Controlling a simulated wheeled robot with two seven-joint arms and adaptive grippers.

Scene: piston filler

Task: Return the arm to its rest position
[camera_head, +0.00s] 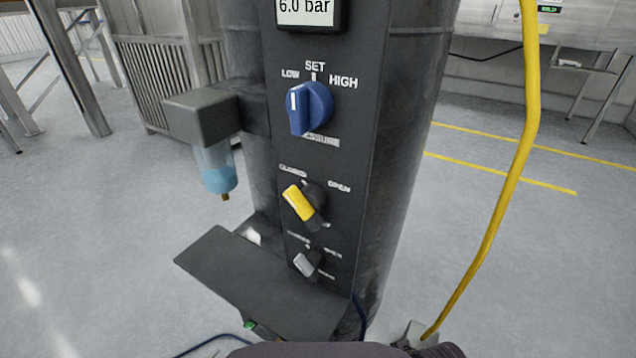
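Neither of my grippers is in view. A dark rounded shape (345,350), perhaps part of my own body, shows at the bottom edge. A dark control panel (345,150) on a cylindrical tank (415,130) fills the middle. Its display (305,12) reads 6.0 bar. A blue knob (310,108) below it has its white mark toward LOW, left of SET. A yellow-handled knob (299,202) points toward CLOSED at upper left. A small grey knob (304,264) sits lowest, tilted to upper left.
A filter housing (202,117) with a blue-filled bowl (216,172) juts out left of the panel. A flat dark plate (250,285) sticks out below. A yellow hose (508,170) hangs at right.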

